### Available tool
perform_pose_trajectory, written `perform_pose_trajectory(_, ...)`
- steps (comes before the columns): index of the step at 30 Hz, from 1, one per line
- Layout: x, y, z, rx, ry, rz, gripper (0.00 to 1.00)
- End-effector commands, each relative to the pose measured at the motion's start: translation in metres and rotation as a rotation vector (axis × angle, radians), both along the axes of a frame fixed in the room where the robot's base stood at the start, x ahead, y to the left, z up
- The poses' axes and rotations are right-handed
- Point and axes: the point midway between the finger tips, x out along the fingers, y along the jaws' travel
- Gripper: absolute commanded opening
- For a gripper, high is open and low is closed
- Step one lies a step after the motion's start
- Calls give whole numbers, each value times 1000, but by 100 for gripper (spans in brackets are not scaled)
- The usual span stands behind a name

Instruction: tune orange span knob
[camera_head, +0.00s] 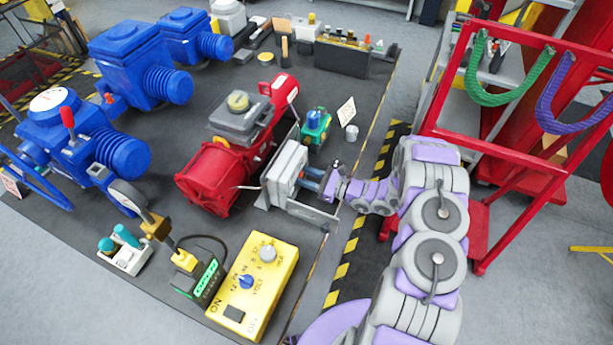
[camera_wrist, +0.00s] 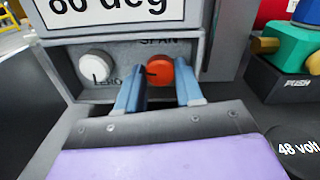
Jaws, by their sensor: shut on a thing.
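The orange span knob (camera_wrist: 162,71) is in the wrist view, on a grey panel under the word SPAN. My gripper (camera_wrist: 160,82) has its two blue fingers on either side of the knob, closed on it. A white zero knob (camera_wrist: 97,65) sits to the left on the same panel. In the head view, my gripper (camera_head: 316,180) reaches the right side of the light grey box (camera_head: 287,166) of the actuator.
A "60 deg" label (camera_wrist: 112,10) is above the knobs. A green and blue device (camera_wrist: 295,48) stands to the right in the wrist view. The red actuator body (camera_head: 215,178) is left of the box. A yellow meter (camera_head: 255,283) lies in front on the dark mat.

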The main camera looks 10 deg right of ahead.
Motion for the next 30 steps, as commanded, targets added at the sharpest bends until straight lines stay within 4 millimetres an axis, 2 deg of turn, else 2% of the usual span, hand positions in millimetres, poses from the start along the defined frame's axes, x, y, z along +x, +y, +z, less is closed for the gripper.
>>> perform_pose_trajectory(14, 2, -1, 2, 108, 144, -4, 6)
perform_pose_trajectory(30, 4, -2, 1, 344, 467, -4, 6)
